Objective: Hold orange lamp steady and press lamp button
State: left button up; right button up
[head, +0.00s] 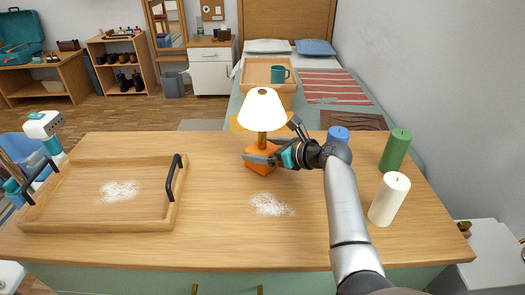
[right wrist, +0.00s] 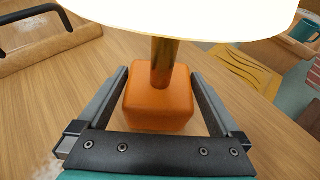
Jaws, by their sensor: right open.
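The orange lamp stands upright on the wooden table, with a lit white shade (head: 263,108), a brass stem (head: 262,138) and an orange cube base (head: 259,158). My right gripper (head: 268,149) reaches in from the right at the base. In the right wrist view the open fingers (right wrist: 160,100) lie on either side of the orange base (right wrist: 158,105), with gaps showing beside it. The shade (right wrist: 190,15) fills the top of that view. No button can be made out. My left gripper is not visible in the head view; a white and teal arm part shows at the left edge.
A wooden tray (head: 70,215) with black handles and a white powder patch stands left on the table. Another powder patch (head: 270,205) lies in front of the lamp. A white candle (head: 389,199), a green candle (head: 395,150) and a blue object (head: 338,133) stand at right.

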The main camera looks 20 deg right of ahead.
jog(key=shift+c, duration=0.2)
jog(key=c, duration=1.5)
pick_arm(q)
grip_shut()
pick_arm(e)
jog(key=shift+c, duration=0.2)
dwell(0.9)
